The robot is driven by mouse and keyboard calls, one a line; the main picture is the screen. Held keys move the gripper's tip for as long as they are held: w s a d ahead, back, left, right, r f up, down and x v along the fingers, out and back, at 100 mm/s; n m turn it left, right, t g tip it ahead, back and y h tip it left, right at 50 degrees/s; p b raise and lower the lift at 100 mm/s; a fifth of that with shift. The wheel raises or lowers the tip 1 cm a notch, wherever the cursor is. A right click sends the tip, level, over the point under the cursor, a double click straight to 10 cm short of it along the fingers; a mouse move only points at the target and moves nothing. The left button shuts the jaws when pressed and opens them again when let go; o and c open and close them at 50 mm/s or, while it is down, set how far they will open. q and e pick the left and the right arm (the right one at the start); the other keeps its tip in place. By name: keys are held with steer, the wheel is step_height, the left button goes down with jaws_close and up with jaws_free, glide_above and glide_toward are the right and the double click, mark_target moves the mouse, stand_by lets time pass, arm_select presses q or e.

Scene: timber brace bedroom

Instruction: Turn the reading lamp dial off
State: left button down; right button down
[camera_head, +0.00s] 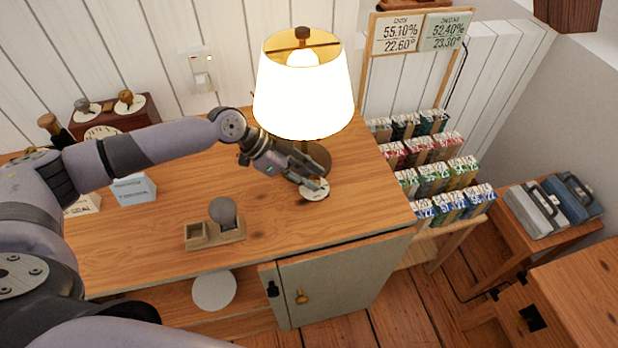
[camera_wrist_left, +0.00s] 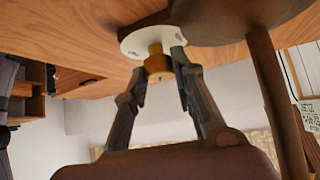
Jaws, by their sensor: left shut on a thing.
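The reading lamp (camera_head: 303,95) stands on the wooden cabinet top, its white shade glowing brightly. Its dial (camera_head: 315,190) is a round white plate with dark marks, in front of the lamp's dark base (camera_head: 318,157). My left gripper (camera_head: 318,186) reaches down to the dial from the left. In the left wrist view, which looks tilted over, the dial plate (camera_wrist_left: 140,40) carries a small brass-brown knob (camera_wrist_left: 158,66). The two fingers of my left gripper (camera_wrist_left: 160,72) are closed about this knob. The marks are too small to read. My right gripper is not in view.
On the cabinet top (camera_head: 270,235) a small wooden stand (camera_head: 215,238) holds a grey bulb. A rack of coloured boxes (camera_head: 430,175) stands to the right. The front right of the top is clear.

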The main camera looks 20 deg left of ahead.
arm_select(q)
steer(key=c, duration=1.3)
jaws_free()
steer(key=shift+c, duration=0.2)
steer(key=shift+s+a+r, duration=0.1)
steer(key=shift+a+r, duration=0.2)
steer(key=s+a, duration=0.1)
steer(key=a, duration=0.2)
steer(key=s+a, duration=0.1)
steer(key=a, duration=0.3)
steer(key=s+a, duration=0.2)
steer(key=a, duration=0.2)
steer(key=shift+a+r, duration=0.1)
steer(key=shift+a, duration=0.15)
